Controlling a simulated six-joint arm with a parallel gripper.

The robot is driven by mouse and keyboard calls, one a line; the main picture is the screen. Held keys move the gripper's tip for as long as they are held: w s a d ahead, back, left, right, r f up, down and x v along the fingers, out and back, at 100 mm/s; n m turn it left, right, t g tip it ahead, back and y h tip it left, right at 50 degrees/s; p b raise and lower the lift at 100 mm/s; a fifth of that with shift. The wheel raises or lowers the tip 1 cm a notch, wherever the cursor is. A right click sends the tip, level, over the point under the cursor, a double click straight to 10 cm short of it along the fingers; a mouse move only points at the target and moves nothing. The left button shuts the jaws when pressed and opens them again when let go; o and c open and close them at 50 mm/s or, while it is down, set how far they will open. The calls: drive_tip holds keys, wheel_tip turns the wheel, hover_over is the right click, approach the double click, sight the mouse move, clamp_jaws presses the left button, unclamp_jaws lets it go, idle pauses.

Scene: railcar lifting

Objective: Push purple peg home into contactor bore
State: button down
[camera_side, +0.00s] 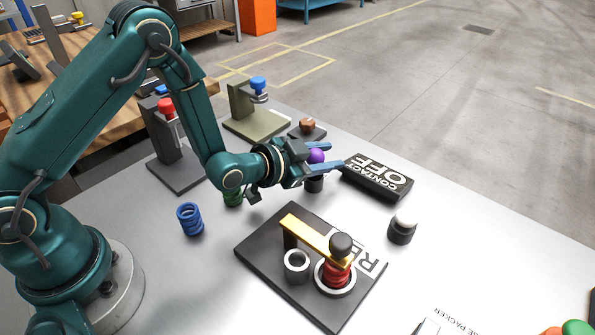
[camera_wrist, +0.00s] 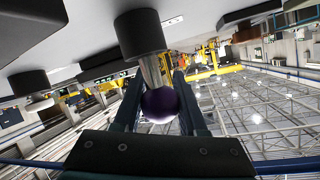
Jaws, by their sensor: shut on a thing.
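The purple peg (camera_side: 316,156) has a round purple head, held between the two blue-grey fingers of my gripper (camera_side: 322,159). In the wrist view, the purple head (camera_wrist: 160,105) sits between the fingers, and a bare metal shank (camera_wrist: 152,70) runs from it to a dark cylinder (camera_wrist: 139,33). The shank's far end is hidden at or inside this cylinder. The dark cylinder also shows directly below the fingers in the side view (camera_side: 314,185). A black block (camera_side: 378,177) lettered CONTACT OFF lies just right of it.
A dark plate (camera_side: 265,252) with a yellow bar, white rings and a red spring is in front. A white-topped black cylinder (camera_side: 402,227) stands right. A blue spring (camera_side: 190,219) and a green spring (camera_side: 233,197) stand left. Stands with red (camera_side: 166,106) and blue (camera_side: 258,83) knobs are behind.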

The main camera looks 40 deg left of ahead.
drive_tip(key=shift+r, duration=0.1)
drive_tip(key=shift+r, duration=0.85)
drive_tip(key=s+a+r, duration=0.3)
drive_tip(key=a+r, duration=0.6)
drive_tip(key=a, duration=0.2)
drive_tip(key=s+d+r+m+g+h, duration=0.2)
drive_tip(key=d+m+h, duration=0.2)
drive_tip(key=d, duration=0.3)
drive_tip(key=s+d+r+m+g+h, duration=0.2)
drive_tip(key=d+m+g+h, duration=0.15)
drive_tip(key=d, duration=0.25)
drive_tip(key=s+d+f+m+g+h, duration=0.2)
drive_tip(key=s+d+m+g+h, duration=0.1)
drive_tip(key=s+d+m+g, duration=0.7)
drive_tip(key=s, duration=0.3)
drive_tip(key=shift+s+d+f+h, duration=0.2)
drive_tip(key=shift+d+f+h, duration=0.05)
drive_tip(key=shift+d+h, duration=0.15)
drive_tip(key=shift+m+g, duration=0.25)
